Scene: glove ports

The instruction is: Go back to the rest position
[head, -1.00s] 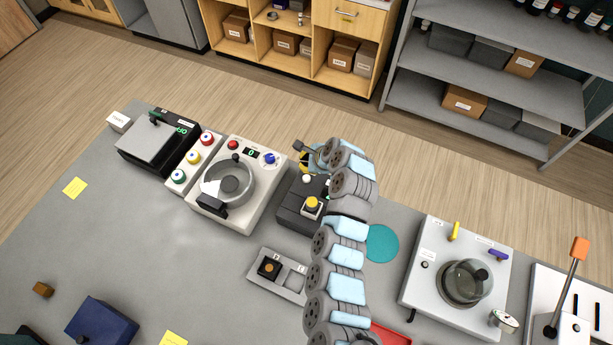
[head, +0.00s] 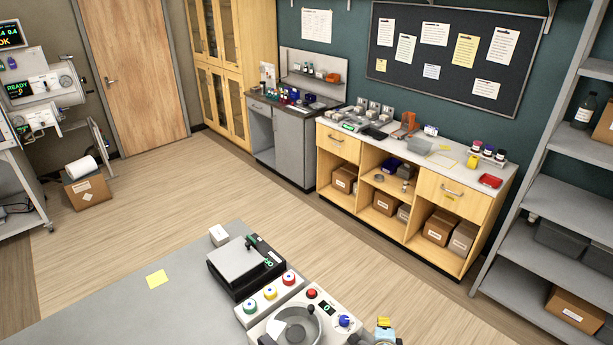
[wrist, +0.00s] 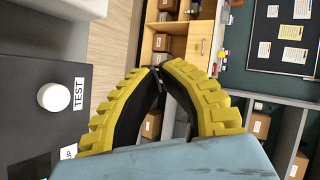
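My gripper (wrist: 157,68) shows in the wrist view as two yellow ribbed fingers. Their tips meet, and nothing shows between them. In the head view a yellow part of my gripper (head: 384,323) shows at the bottom edge, just right of the white device with a round bowl (head: 295,327). Most of my arm is out of the head view. In the wrist view a white round button (wrist: 54,97) beside a TEST label (wrist: 79,94) lies to the left of the fingers, on a dark box.
The grey bench (head: 110,305) holds a black device with a flat plate (head: 236,262) and a strip of coloured buttons (head: 270,293). A yellow note (head: 157,279) lies on bare bench. Beyond are open floor, a wooden cabinet (head: 450,203) and a grey shelf unit (head: 570,190).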

